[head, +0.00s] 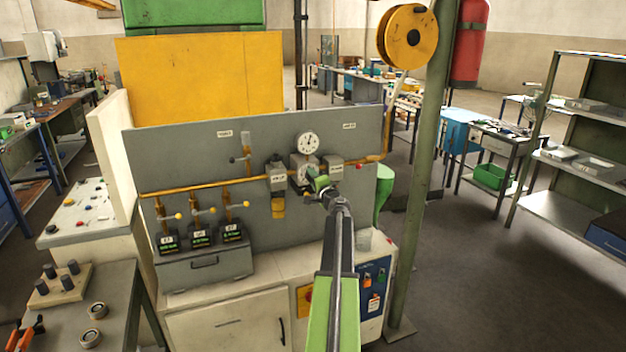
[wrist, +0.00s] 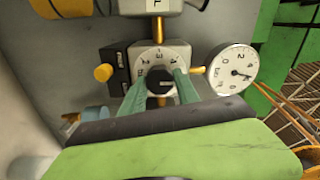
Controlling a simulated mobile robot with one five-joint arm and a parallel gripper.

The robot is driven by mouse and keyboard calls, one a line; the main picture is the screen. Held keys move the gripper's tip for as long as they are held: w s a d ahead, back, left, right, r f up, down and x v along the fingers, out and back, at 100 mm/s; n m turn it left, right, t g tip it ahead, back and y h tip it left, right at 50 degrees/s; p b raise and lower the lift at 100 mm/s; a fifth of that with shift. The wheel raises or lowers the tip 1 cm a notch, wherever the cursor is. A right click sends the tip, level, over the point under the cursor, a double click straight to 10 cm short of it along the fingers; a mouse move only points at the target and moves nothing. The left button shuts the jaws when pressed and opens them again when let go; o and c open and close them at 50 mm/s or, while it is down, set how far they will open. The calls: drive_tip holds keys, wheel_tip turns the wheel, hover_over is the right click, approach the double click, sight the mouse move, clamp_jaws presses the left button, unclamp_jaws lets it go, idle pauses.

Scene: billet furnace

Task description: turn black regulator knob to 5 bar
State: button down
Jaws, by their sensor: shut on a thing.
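The black regulator knob (wrist: 160,79) sits in front of a white numbered dial plate (wrist: 157,55) on the regulator. My gripper (wrist: 161,82) has its two green fingers on either side of the knob and is shut on it. A round white pressure gauge (wrist: 230,70) stands to the right of the regulator in the wrist view, its dark needle toward the right part of the face. I cannot read its value surely. In the head view the gauge (head: 308,143) is above my gripper (head: 318,190), which hides the knob.
A yellow knob (wrist: 103,73) is left of the dial in the wrist view. The grey panel (head: 200,150) carries orange pipes and several small valves (head: 178,216). A green post (head: 430,150) stands right of the panel. Open floor (head: 470,270) lies further right.

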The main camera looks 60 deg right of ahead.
drive_tip(key=c, duration=0.9)
unclamp_jaws()
drive_tip(key=v, duration=1.7)
drive_tip(key=shift+s, duration=0.3)
drive_tip(key=shift+w+a, duration=0.1)
